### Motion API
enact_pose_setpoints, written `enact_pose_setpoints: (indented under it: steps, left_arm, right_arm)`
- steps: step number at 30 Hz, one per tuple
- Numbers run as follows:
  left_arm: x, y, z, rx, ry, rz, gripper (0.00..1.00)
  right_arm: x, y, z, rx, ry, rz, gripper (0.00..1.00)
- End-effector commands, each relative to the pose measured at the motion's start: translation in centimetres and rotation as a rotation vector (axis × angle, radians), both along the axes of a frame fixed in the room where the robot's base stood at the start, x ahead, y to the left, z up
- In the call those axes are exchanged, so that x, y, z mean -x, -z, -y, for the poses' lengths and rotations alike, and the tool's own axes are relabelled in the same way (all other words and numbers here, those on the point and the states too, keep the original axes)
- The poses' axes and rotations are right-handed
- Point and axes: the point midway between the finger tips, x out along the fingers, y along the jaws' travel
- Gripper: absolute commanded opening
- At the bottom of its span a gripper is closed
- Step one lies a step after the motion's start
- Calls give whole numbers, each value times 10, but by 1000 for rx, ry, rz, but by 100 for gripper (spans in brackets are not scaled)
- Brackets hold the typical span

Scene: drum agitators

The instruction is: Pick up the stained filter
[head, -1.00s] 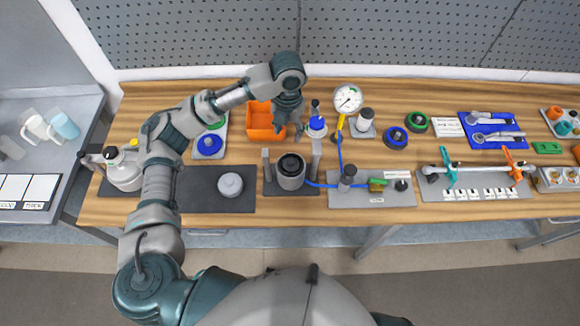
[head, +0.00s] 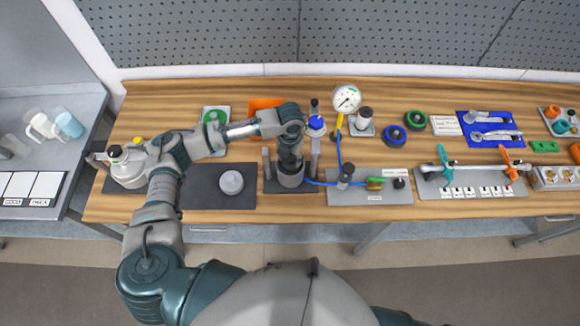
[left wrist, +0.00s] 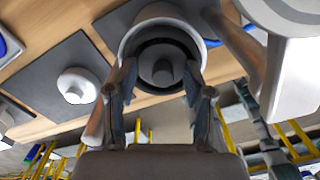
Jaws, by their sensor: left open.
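A grey cylindrical cup (head: 291,180) stands on a dark mat between two grey posts. In the left wrist view the same cup (left wrist: 165,14) shows from above, with a dark round piece (left wrist: 163,72) with a central knob inside it. This may be the stained filter, but I cannot make out any stain. My left gripper (left wrist: 161,78) is open, its two fingers on either side of the dark piece at the cup's mouth. I cannot tell if they touch it. In the head view my left gripper (head: 290,160) hides the cup's top. My right gripper is out of view.
A white round lid-like piece (head: 231,182) lies on the dark mat (head: 205,200) to the left. The grey posts (head: 315,158) stand close beside the cup. A blue hose (head: 339,150) runs to a gauge (head: 346,98). An orange bin (head: 262,103) is behind.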

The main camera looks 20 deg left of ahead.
Motion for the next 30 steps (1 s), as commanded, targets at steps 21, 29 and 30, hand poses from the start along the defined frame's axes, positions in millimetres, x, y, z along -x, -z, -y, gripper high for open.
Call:
enact_pose_setpoints:
  steps: [21,29,30]
  left_arm:
    - [0,0,0,0,0,0,0]
    - [-1,-9,0,-1,0,2,0]
    - [-1,-13,0,-1,0,2,0]
  right_arm:
    - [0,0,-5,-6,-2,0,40]
    - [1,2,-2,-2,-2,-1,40]
    - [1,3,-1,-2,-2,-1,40]
